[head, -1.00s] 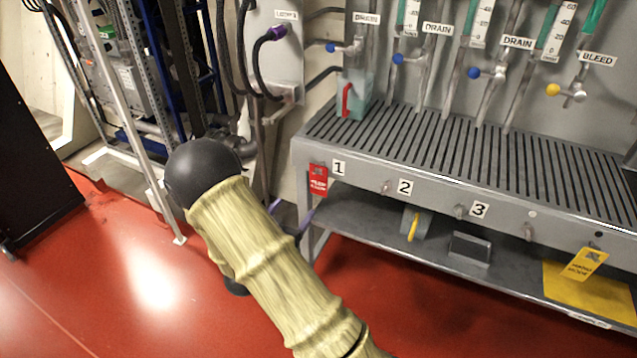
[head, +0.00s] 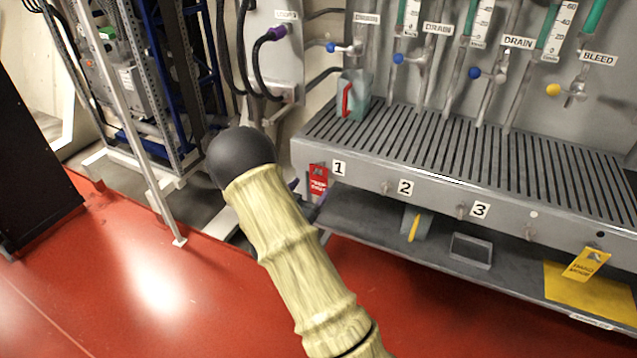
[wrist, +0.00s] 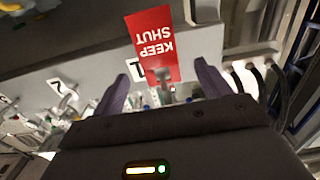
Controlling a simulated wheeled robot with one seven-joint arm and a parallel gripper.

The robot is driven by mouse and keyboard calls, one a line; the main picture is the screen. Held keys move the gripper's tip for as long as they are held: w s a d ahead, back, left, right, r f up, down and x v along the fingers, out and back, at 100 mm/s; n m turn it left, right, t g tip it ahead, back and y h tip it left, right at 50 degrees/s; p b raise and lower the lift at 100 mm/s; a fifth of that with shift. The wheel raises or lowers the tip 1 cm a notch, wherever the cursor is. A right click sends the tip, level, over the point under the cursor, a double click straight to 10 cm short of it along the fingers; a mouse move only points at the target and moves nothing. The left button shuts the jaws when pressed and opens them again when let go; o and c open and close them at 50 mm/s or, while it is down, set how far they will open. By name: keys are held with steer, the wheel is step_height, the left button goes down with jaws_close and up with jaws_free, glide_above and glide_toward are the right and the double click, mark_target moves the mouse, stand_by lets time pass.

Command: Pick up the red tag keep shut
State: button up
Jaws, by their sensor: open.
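The red tag (head: 318,179) hangs on the front edge of the grey bench, left of the number 1 label. In the wrist view the tag (wrist: 153,45) shows upside down with the words KEEP SHUT. My gripper (wrist: 165,88) is open, with a purple finger on each side of the tag's hook end in that view. I cannot tell how far the tag is from the fingers. In the head view my arm hides most of the gripper, and only a bit of purple finger shows beside the tag.
The grey slatted bench (head: 460,165) has several hooks along its front edge, and a yellow tag (head: 586,263) hangs at the right. A lower shelf (head: 375,225) runs beneath. A jug (head: 355,97) stands on the bench top. A metal post (head: 140,150) stands at the left.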

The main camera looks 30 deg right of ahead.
mark_target(318, 177)
steer(key=x, duration=0.4)
steer(key=shift+w+d+f, duration=0.1)
steer(key=shift+w+d, duration=0.05)
steer(key=shift+d, duration=0.1)
steer(key=c, duration=1.1)
steer(key=shift+o, duration=0.2)
steer(key=shift+r, duration=0.4)
steer(key=v, duration=1.8)
steer(key=shift+r+p, duration=0.4)
steer(key=shift+p, duration=0.05)
